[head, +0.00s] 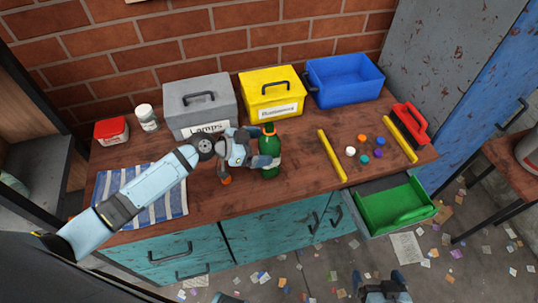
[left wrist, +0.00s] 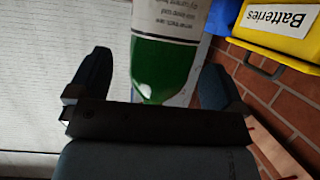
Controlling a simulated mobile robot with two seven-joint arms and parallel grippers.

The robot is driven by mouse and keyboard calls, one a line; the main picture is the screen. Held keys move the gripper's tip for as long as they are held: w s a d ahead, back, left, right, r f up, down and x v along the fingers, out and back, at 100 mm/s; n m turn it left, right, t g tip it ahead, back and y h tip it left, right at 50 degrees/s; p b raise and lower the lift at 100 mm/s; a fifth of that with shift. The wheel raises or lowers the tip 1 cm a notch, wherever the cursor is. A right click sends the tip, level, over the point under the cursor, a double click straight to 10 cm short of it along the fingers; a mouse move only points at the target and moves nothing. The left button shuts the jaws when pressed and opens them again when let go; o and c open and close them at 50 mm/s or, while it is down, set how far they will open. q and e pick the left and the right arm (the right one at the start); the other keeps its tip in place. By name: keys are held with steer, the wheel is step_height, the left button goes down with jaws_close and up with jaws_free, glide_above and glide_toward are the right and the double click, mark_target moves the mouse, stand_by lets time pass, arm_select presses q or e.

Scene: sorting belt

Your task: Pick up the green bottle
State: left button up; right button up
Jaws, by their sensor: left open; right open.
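The green bottle (head: 268,150) stands upright on the wooden counter (head: 300,185), in front of the yellow box. It has an orange top and a pale label. My left gripper (head: 263,160) is at the bottle, its fingers partly covering it in the head view. In the left wrist view the green bottle (left wrist: 158,65) lies between the two open fingers of my left gripper (left wrist: 150,88), with a gap seen on the left side. My right gripper (head: 385,285) is low at the bottom edge of the head view, away from the counter; its fingertips are hard to make out.
Behind the bottle stand a grey lidded box (head: 200,105), a yellow box (head: 272,92) and a blue bin (head: 345,80). Yellow bars (head: 332,156) and several coloured caps (head: 362,150) lie to the right. A green drawer tray (head: 395,207) sticks out at front right. A striped cloth (head: 110,190) lies left.

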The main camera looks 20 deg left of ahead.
mark_target(270, 145)
arm_select(q)
steer(key=x, duration=0.3)
steer(key=shift+w+d, duration=0.15)
steer(key=shift+d, duration=0.05)
steer(key=shift+c, duration=0.4)
steer(key=c, duration=1.4)
steer(key=shift+r, duration=0.1)
steer(key=shift+c, duration=0.2)
